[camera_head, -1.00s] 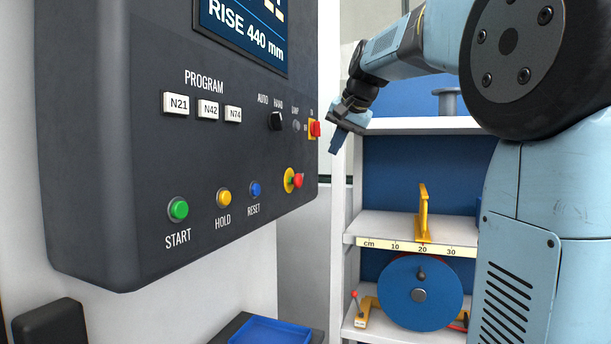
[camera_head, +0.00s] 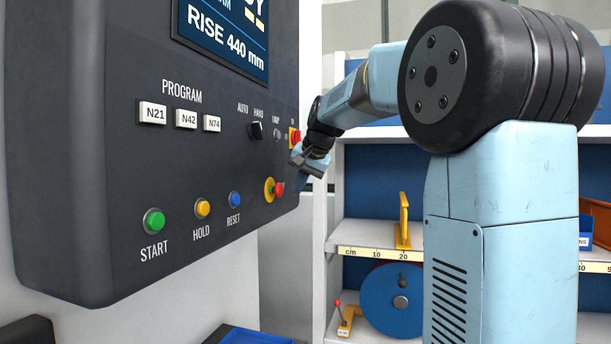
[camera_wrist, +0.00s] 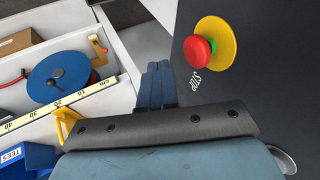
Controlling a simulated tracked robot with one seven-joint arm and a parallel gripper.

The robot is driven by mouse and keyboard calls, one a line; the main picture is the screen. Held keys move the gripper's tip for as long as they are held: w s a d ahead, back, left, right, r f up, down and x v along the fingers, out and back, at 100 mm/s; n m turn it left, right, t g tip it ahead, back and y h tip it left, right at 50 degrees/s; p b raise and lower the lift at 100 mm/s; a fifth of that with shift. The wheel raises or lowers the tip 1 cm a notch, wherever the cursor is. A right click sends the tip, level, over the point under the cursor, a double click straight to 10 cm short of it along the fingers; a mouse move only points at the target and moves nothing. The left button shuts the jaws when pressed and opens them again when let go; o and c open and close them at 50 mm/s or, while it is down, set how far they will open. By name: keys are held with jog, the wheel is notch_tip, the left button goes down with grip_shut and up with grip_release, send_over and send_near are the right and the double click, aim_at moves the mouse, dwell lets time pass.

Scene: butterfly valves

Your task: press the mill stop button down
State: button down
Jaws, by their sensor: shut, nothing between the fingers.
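The stop button is a red mushroom head on a yellow ring (camera_head: 278,189), low on the right side of the dark control panel (camera_head: 110,235). It also shows in the wrist view, where the red head (camera_wrist: 196,52) sits beside the word STOP. My gripper (camera_head: 301,182) is just in front of the panel, up and right of the button in the head view. In the wrist view its closed blue fingers (camera_wrist: 158,72) lie left of the red head, with a gap between them. The gripper is shut and empty.
Green START (camera_head: 154,221), yellow HOLD (camera_head: 203,209) and blue RESET (camera_head: 235,199) buttons sit left of the stop button. A red-and-yellow switch (camera_head: 294,139) is close above my gripper. Shelves with a blue disc (camera_head: 385,302) stand behind.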

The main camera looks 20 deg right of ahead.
aim_at(276, 190)
jog(key=shift+w+a, duration=0.4)
jog(key=shift+a, duration=0.2)
jog(key=shift+w+a, duration=0.4)
jog(key=shift+a, duration=0.2)
jog(key=shift+w+d, duration=0.1)
jog(key=shift+d, duration=0.05)
